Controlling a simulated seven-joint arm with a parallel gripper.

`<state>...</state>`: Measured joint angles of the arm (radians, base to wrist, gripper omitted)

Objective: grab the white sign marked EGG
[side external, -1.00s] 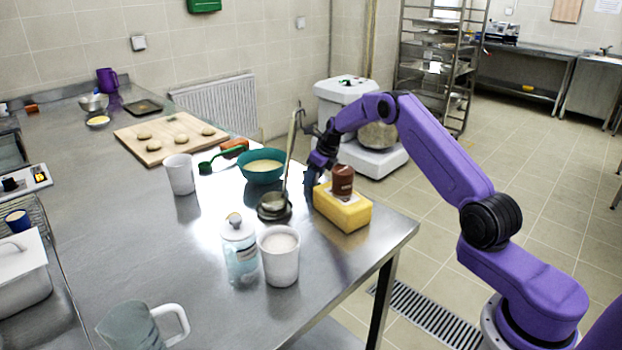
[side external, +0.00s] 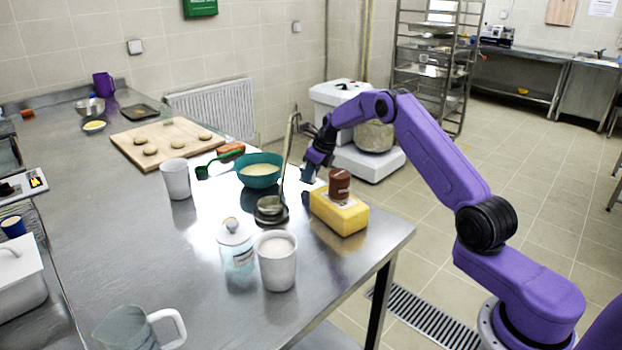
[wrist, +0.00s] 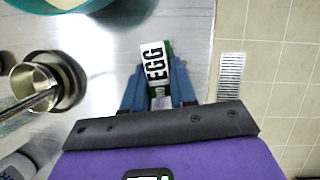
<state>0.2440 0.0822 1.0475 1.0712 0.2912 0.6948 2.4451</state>
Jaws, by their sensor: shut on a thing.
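The white sign with black EGG lettering and a green edge (wrist: 154,62) is between my gripper's blue fingers in the wrist view. My gripper (wrist: 155,88) is shut on it; the lower part of the sign lies between the fingers and the lettered part sticks out past them. In the side view my gripper (side external: 308,176) is near the right edge of the steel table, behind the yellow block. The sign is too small to read there.
A yellow block (side external: 340,216) with a brown jar (side external: 339,185) on top stands close by. A ladle in a round stand (side external: 270,209) and a teal bowl (side external: 260,172) are to the left. A white cup (side external: 277,262) stands nearer the front.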

